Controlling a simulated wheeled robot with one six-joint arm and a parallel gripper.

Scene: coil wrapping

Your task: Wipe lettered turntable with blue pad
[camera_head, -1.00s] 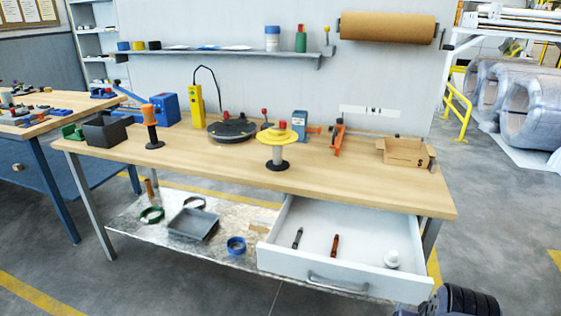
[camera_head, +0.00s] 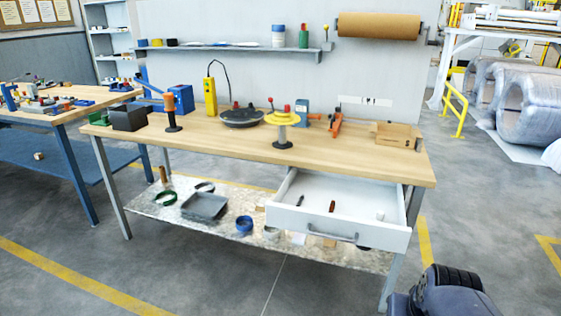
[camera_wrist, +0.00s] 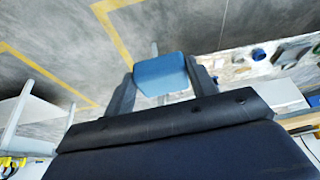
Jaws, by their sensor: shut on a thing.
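A blue pad (camera_wrist: 158,80) sits between the fingers of my gripper (camera_wrist: 161,70) in the wrist view. The gripper is shut on it, over the grey floor and away from the bench top. A round black turntable (camera_head: 241,119) lies flat towards the back of the wooden bench in the head view. Its lettering is too small to read. My gripper and the pad are not clearly visible in the head view; only a dark part of my arm shows at the bottom right.
The wooden bench (camera_head: 350,168) has a yellow-topped spool (camera_head: 283,120) right of the turntable. A yellow box (camera_head: 210,97) and an orange-topped post (camera_head: 170,104) stand left. A cardboard box (camera_head: 392,133) stands right. An open white drawer (camera_head: 352,228) juts from the front.

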